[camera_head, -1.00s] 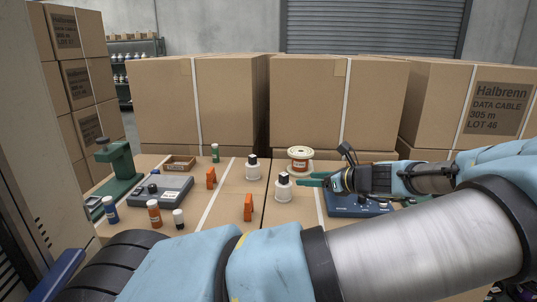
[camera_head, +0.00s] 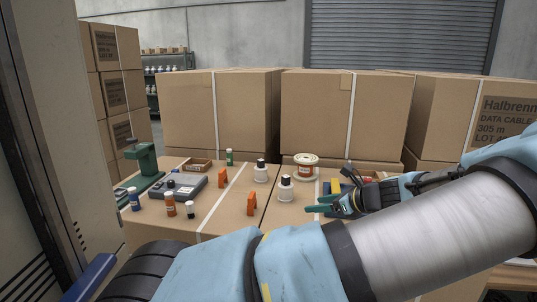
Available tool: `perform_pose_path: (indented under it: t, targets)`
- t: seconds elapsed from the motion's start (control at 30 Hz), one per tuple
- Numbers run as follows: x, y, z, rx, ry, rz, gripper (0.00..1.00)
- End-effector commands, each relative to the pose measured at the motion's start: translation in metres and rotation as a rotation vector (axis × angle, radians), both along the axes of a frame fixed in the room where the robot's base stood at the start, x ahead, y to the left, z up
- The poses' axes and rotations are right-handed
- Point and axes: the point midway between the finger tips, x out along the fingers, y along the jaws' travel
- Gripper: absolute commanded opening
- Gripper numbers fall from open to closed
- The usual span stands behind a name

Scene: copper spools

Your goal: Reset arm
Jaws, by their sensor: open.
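My arm reaches in from the lower right of the head view. My gripper (camera_head: 325,206) has its green fingers over the right part of the box-top work surface (camera_head: 232,212). It is open, with nothing seen between its fingers. Just left of and beyond it stands a white bottle with a dark cap (camera_head: 286,189). A copper spool with cream flanges (camera_head: 306,166) stands farther back, apart from the gripper. My wrist and forearm hide part of the surface at the right.
Orange blocks (camera_head: 251,204) stand mid-surface. A grey device (camera_head: 180,187), a green stand (camera_head: 146,165), a small tray (camera_head: 196,164) and several small bottles occupy the left. Large cartons (camera_head: 220,115) wall off the back. Something yellow (camera_head: 336,186) shows behind my gripper.

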Motion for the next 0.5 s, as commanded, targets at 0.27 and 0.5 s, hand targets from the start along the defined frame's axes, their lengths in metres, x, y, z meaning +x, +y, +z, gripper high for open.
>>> perform_pose_path:
  t: [0.27,0.5]
  targets:
    - [-0.009,0.06,-0.027,-0.189,0.05,0.246,0.62]
    - [-0.039,0.121,-0.048,-0.476,0.075,0.629,0.62]
